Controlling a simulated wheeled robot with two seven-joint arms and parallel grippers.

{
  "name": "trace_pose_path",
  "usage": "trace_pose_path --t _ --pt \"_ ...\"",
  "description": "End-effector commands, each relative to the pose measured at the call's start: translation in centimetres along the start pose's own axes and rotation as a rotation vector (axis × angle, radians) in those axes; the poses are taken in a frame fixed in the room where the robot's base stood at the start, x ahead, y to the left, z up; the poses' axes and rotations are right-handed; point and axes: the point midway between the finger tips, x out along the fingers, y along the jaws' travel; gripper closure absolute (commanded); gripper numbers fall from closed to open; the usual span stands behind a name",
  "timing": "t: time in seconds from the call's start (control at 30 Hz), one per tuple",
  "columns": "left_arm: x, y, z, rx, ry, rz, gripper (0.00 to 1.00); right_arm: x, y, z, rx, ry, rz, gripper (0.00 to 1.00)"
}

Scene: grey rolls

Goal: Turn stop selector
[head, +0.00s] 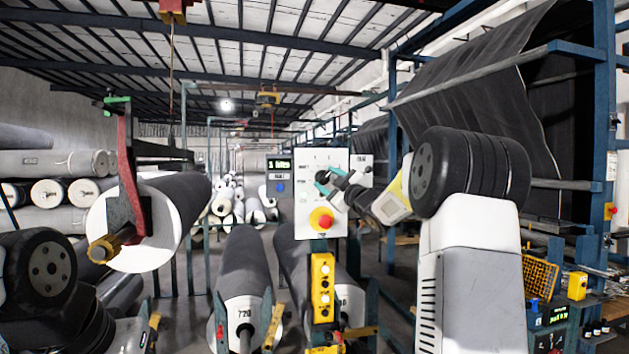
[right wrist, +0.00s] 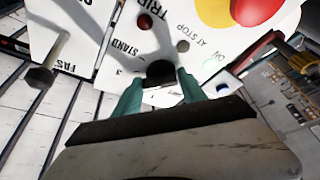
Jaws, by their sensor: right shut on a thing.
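The white control panel (head: 308,223) stands upright near the middle of the head view. The stop selector is a dark knob (right wrist: 160,73) on the panel, seen between the teal fingers in the right wrist view. My right gripper (head: 328,182) reaches the panel from the right and is shut on this knob, hiding part of it in the head view. In the right wrist view my right gripper (right wrist: 160,85) has one finger on each side of the knob. The print "AT STOP" is beside it. My left arm shows at the lower left; its gripper is not visible.
A red stop button (head: 321,219) on a yellow base sits just below the knob. Another dark knob (right wrist: 40,78) is at the left in the wrist view. A yellow button box (head: 322,286) hangs below the panel.

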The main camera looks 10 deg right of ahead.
Motion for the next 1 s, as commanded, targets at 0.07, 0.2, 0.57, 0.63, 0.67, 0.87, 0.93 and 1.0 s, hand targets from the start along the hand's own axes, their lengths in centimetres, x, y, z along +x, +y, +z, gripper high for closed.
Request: trace_pose_path --t 0.07,0.2,0.57,0.63,0.67,0.87,0.93,1.0 --pt "0.00 0.00 0.00 0.000 0.000 0.000 0.64 -0.03 0.03 0.00 0.068 0.001 0.031 0.92" --pt "0.00 0.00 0.00 0.000 0.000 0.000 0.64 -0.05 -0.07 0.05 0.190 0.001 0.082 0.92" --pt "0.00 0.00 0.00 0.000 0.000 0.000 0.64 -0.07 -0.36 0.07 0.505 0.001 0.213 0.92" --pt "0.00 0.00 0.00 0.000 0.000 0.000 0.64 -0.05 -0.43 0.04 0.565 0.001 0.236 0.92" --pt "0.00 0.00 0.00 0.000 0.000 0.000 0.64 -0.05 -0.46 0.05 0.589 0.001 0.247 0.92" --pt "0.00 0.00 0.00 0.000 0.000 0.000 0.64 -0.07 -0.56 0.09 0.734 0.000 0.308 0.92" --pt "0.00 0.00 0.00 0.000 0.000 0.000 0.64 -0.06 -0.60 0.06 0.775 0.000 0.325 0.92" --pt "0.00 0.00 0.00 0.000 0.000 0.000 0.64 -0.05 -0.63 0.04 0.812 0.000 0.340 0.92"
